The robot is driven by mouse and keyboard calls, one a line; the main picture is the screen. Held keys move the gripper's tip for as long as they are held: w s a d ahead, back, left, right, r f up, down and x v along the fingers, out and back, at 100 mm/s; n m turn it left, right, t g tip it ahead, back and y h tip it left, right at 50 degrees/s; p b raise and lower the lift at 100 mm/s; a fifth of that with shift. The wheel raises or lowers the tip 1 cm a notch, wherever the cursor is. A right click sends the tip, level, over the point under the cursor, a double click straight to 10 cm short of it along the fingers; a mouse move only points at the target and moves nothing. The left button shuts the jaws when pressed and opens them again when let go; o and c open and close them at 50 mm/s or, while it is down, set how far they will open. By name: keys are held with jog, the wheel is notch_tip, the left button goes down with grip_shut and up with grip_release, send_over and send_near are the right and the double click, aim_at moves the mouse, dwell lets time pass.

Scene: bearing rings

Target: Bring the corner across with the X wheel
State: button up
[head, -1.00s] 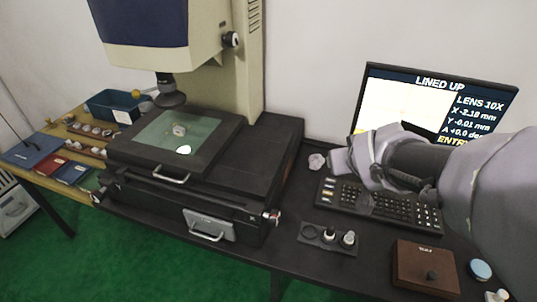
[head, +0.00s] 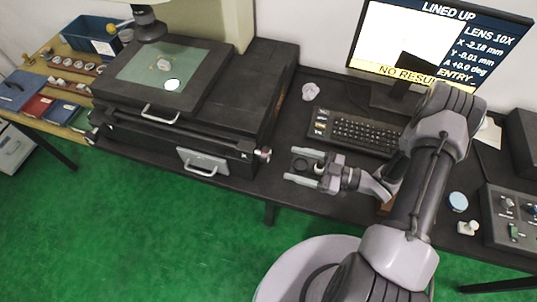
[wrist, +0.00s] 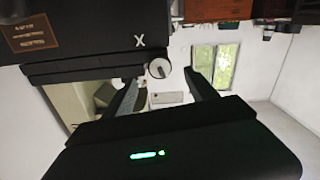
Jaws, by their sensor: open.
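The X wheel (head: 263,154) is a small silver knob at the right end of the dark stage. In the wrist view the wheel (wrist: 159,68) shows beside a white X mark, between and beyond the fingertips. My gripper (head: 290,165) is open and empty, to the right of the wheel and apart from it, its fingers pointing at it. The screen (head: 385,32) reads LINED UP, LENS 10X, X -2.18 mm, Y -0.01 mm, A +0.0 deg and NO RESULT. A dark patch (head: 420,66) cuts into the lower right of its white picture. A small part (head: 163,64) lies on the stage glass.
A keyboard (head: 352,132) lies behind my gripper, with a crumpled white thing (head: 309,91) beside it. The stage handle (head: 203,166) juts out at the front, left of the wheel.

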aim_at(269, 156)
jog(key=b+x, duration=0.1)
jog(key=x, duration=0.8)
jog(key=shift+c, duration=0.5)
jog(key=c, duration=1.3)
jog(key=shift+n, duration=0.7)
jog(key=o, duration=1.4)
jog(key=shift+w, duration=0.1)
jog(key=shift+d, duration=0.1)
jog(key=p+v, duration=0.2)
jog(key=v, duration=1.5)
